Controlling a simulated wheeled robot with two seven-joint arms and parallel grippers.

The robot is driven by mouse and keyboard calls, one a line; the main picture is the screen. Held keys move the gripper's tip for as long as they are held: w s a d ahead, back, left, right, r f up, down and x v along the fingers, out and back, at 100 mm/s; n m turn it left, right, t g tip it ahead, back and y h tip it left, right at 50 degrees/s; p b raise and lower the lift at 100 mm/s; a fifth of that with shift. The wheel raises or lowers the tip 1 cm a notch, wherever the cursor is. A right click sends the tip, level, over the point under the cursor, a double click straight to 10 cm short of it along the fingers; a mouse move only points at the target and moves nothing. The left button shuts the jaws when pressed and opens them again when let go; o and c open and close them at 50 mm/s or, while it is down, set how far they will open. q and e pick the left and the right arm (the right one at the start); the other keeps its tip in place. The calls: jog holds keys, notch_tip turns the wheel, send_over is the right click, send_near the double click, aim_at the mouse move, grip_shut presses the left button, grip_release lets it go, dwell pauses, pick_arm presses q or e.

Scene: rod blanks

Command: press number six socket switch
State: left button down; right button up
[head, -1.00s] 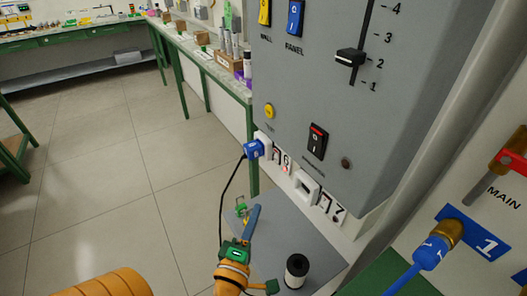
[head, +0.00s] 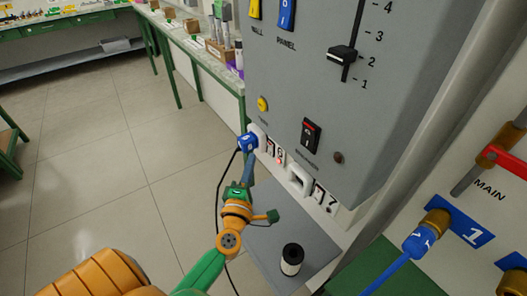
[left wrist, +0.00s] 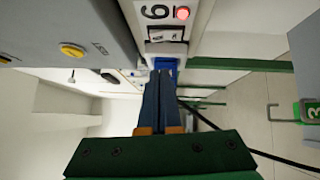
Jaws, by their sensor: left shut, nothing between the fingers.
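The number six socket (head: 276,151) is in the white strip below the grey panel, with a small rocker switch, a "6" label and a lit red lamp. In the left wrist view its rocker switch (left wrist: 165,34) is at top centre, beside the label and lamp. A blue plug (head: 246,142) sits in the socket, with a dark cord hanging down. My left gripper (head: 249,160) is shut and empty, its blue fingertips just below the plug. In the left wrist view the fingertips (left wrist: 162,73) overlap the lower part of the plug (left wrist: 165,64); contact cannot be told.
The number seven socket (head: 322,196) is to the right in the strip, with a white piece (head: 298,180) beside it. A black-and-white spool (head: 291,259) stands on the grey surface (head: 270,235) below. The grey panel (head: 390,120) overhangs the strip.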

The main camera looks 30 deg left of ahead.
aim_at(270, 149)
pick_arm(q)
jog(key=w, duration=0.1)
jog(key=w+d, duration=0.1)
jog(key=w, duration=0.2)
jog(key=shift+w+d+r, duration=0.15)
jog(key=shift+r, duration=0.1)
